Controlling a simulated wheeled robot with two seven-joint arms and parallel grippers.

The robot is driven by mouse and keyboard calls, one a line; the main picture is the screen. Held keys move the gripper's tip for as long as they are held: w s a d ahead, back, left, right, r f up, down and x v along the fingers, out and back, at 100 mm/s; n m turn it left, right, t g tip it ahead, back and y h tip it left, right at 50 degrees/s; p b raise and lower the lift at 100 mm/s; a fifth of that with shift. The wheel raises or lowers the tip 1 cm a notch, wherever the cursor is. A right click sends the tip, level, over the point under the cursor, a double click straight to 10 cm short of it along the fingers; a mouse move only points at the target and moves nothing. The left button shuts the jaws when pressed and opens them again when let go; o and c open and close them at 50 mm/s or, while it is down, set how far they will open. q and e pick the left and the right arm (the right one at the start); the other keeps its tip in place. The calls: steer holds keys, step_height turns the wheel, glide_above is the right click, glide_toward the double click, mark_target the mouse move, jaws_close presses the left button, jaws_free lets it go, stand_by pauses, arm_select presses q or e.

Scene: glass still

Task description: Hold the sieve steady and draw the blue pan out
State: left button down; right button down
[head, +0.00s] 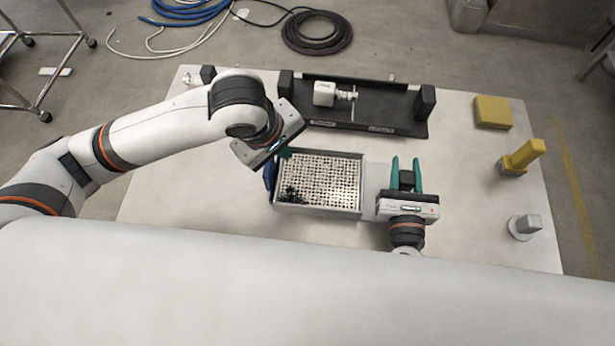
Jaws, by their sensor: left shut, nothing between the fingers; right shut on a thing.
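The sieve (335,184) is a grey-rimmed rectangular tray with a light perforated bottom, in the middle of the table. Small dark green bits lie in its lower left corner. A blue part (269,177), which looks like the blue pan, shows as a narrow strip at the sieve's left side; the rest is hidden. My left gripper (284,153) is shut and empty at the sieve's upper left corner, just above the blue part; whether it touches is unclear.
A long black stand (365,128) with a white device (325,94) stands behind the sieve. A yellow block (493,112), a yellow angled piece (523,156) and a grey piece (523,226) are at the right. The table (455,190) is clear right of my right gripper.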

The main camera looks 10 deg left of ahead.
arm_select(q)
steer(key=c, duration=2.2)
jaws_free()
